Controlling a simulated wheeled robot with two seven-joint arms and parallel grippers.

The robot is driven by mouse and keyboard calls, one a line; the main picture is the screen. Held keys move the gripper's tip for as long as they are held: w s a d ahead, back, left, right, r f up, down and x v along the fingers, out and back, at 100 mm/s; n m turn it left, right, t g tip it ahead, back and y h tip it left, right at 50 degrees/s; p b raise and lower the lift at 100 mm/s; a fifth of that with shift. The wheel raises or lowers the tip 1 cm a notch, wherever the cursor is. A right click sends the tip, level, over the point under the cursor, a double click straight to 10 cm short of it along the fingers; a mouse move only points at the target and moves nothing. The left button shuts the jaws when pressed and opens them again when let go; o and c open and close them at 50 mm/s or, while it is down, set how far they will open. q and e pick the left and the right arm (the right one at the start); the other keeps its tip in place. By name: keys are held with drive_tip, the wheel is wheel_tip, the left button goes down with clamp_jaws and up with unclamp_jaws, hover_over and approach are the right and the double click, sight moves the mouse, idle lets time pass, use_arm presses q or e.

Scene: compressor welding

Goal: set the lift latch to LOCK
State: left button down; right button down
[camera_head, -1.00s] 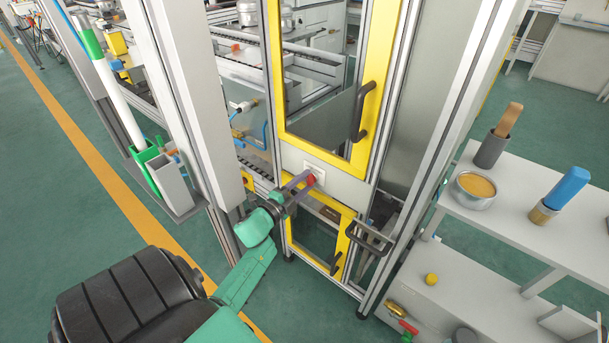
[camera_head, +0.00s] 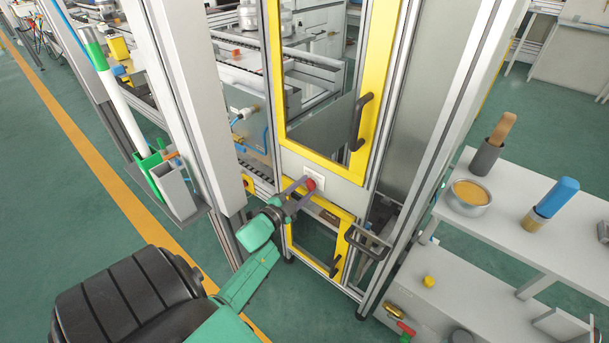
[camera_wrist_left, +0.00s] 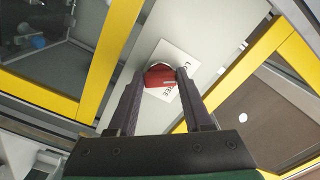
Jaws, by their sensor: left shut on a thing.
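The lift latch is a red knob (camera_head: 310,184) on a white label plate on the grey panel between the upper and lower yellow-framed doors. In the left wrist view the red latch (camera_wrist_left: 160,76) sits between my fingertips, over the white plate (camera_wrist_left: 183,62) with printed letters partly hidden; part of the word "FREE" seems to show. My left gripper (camera_head: 300,187), on the green arm, reaches the panel and is shut on the latch. It also shows in the left wrist view (camera_wrist_left: 158,82), one finger on each side of the knob. My right gripper is not in view.
The upper door (camera_head: 273,75) has a dark handle (camera_head: 361,120). The lower door (camera_head: 347,222) has a handle below the latch. A grey shelf (camera_head: 520,225) with a brush, a bowl and a tool stands at the right. Green floor is clear at the left.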

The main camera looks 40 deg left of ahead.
use_arm(q)
drive_tip(key=shift+c, duration=1.6)
unclamp_jaws()
drive_tip(key=s, duration=1.4)
drive_tip(key=shift+s+d+p, duration=0.15)
drive_tip(key=shift+s+p, duration=0.15)
drive_tip(key=shift+s, duration=0.05)
